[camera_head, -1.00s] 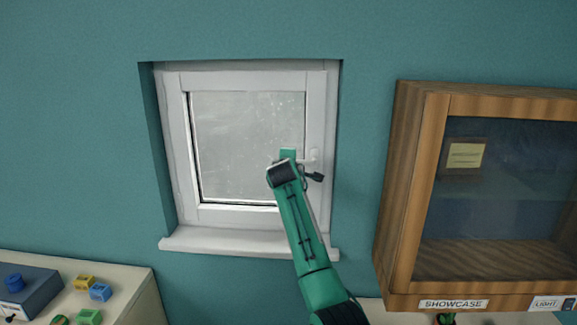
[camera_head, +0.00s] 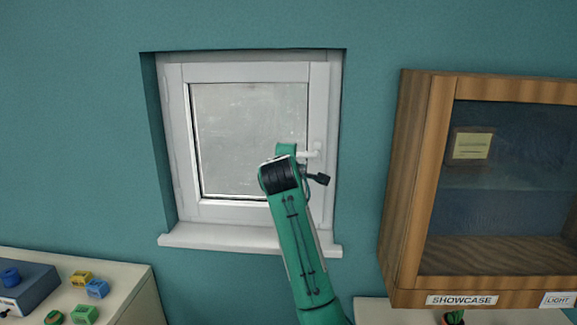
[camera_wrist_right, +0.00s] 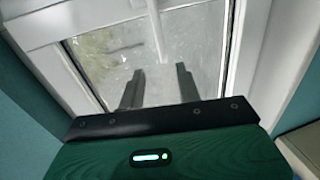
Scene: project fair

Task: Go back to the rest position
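My right gripper (camera_wrist_right: 159,72) is open, with its two dark fingers apart in the right wrist view. The white window handle (camera_wrist_right: 154,30) shows beyond the fingertips, its lower end in line with the gap between them; I see no grip on it. In the head view, my green right arm reaches up in front of the window, and the handle (camera_head: 316,152) shows just right of its end, its lever pointing left. The arm hides the right gripper's fingertips there. My left gripper is not in view.
The white-framed window (camera_head: 250,75) looks shut above its sill (camera_head: 205,237). At the lower left, a table (camera_head: 135,290) holds a blue box (camera_head: 35,285) and several small coloured blocks. The wall left of the window is clear.

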